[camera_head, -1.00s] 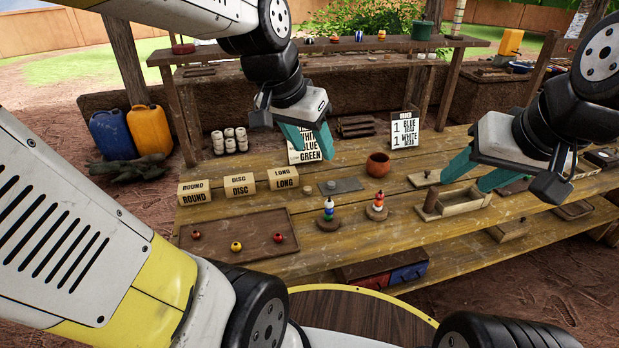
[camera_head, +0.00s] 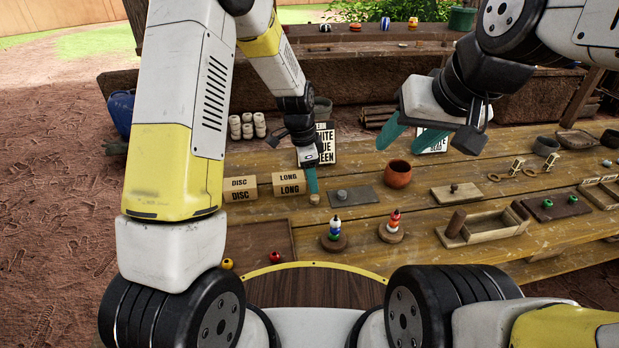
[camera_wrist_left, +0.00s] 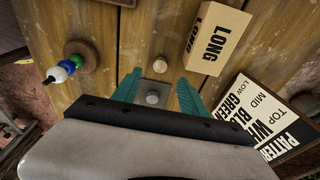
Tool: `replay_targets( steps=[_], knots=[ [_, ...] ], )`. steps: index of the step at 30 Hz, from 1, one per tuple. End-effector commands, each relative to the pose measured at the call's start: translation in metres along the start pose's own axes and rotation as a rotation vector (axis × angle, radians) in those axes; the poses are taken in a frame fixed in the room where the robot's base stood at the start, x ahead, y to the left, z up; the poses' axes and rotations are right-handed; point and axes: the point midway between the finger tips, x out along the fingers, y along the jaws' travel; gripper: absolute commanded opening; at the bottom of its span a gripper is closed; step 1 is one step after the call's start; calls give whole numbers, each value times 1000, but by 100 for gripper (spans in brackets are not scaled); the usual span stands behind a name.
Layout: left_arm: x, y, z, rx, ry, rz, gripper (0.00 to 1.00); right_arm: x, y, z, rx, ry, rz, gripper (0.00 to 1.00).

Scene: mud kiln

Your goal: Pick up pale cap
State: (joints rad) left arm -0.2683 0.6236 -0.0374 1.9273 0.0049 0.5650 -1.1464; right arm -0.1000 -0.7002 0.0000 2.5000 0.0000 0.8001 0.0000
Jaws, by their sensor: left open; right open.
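The pale cap (camera_head: 315,198) is a small, pale tan round piece on the plank table, in front of the block marked LONG (camera_head: 289,183). It also shows in the left wrist view (camera_wrist_left: 160,65), just beyond the fingertips and roughly centred between them. My left gripper (camera_head: 312,190) points down close over the cap. Its teal fingers (camera_wrist_left: 159,78) are spread apart with nothing gripped; whether they touch the table I cannot tell. My right gripper (camera_head: 402,144) is open and empty, raised above the back of the table.
A grey plate with a knob (camera_head: 355,196) lies right beside the cap. A clay pot (camera_head: 397,174) stands further right. Two bead stacks on round bases (camera_head: 334,241) stand in front. The pattern sign (camera_head: 327,140) stands behind my left gripper.

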Motion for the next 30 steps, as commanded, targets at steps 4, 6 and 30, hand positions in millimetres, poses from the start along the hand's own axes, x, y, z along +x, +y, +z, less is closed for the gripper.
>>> replay_targets(
  steps=[4, 6, 30],
  knots=[
    [18, 1, 1, -3, -1, 2, 51, 0, 0, 0, 0, 0, 0, 49],
    [26, 1, 1, -3, -2, 3, 51, 0, 0, 0, 0, 0, 0, 49],
    [68, -1, 1, -4, 0, 1, 5, 0, 0, 0, 0, 0, 0, 49]
  ],
)
